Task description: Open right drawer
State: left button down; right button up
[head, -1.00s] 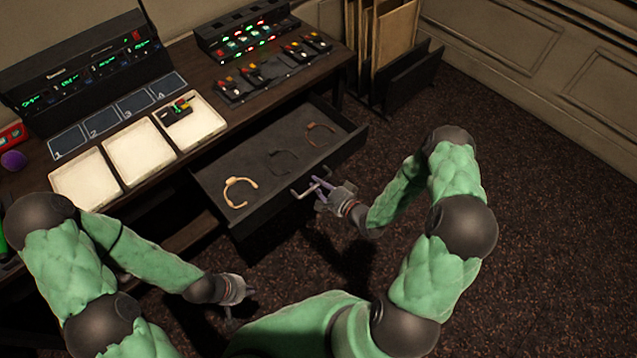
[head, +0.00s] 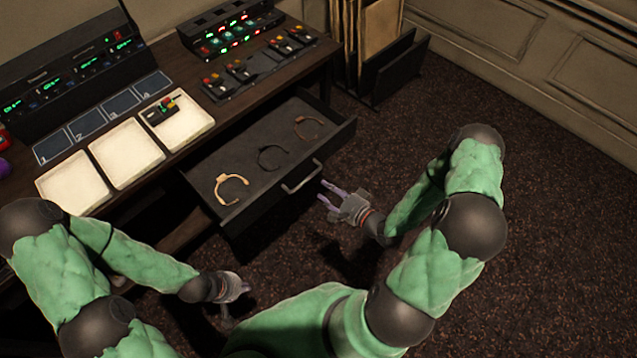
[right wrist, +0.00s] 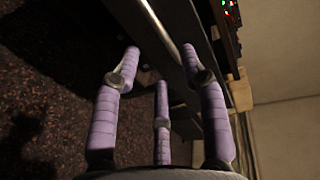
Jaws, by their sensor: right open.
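The right drawer (head: 200,170) of the desk is pulled out, and its inside shows in the head view. Three headband-like rings lie in it: a tan one (head: 232,186), a black one (head: 272,157) and a brown one (head: 309,124). Its metal handle (head: 302,178) is on the front panel and also shows in the right wrist view (right wrist: 158,25). My right gripper (head: 328,194) is open, with purple fingers, just in front of the handle and apart from it. My left gripper (head: 240,294) hangs low at the left, away from the drawer; its fingers are unclear.
On the desk stand white trays (head: 127,152), one with a small device (head: 165,110), and black consoles with lit buttons (head: 230,30). A rack with boards (head: 395,70) stands right of the desk. The carpet right of the drawer is clear.

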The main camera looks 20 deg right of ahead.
jog(key=shift+v, duration=1.6)
jog(key=a+f+n+g, duration=0.6)
jog(key=a+f+g, duration=0.1)
jog(key=a+f, duration=0.15)
jog(key=s+a+f+n+g+h, duration=0.1)
jog(key=s+a+n+g, duration=0.4)
jog(key=s, duration=0.5)
jog(key=a+f+g, duration=0.1)
jog(key=a+g, duration=0.1)
jog(key=a, duration=0.1)
jog(key=shift+s+f+n, duration=0.25)
jog(key=shift+s+n, duration=0.05)
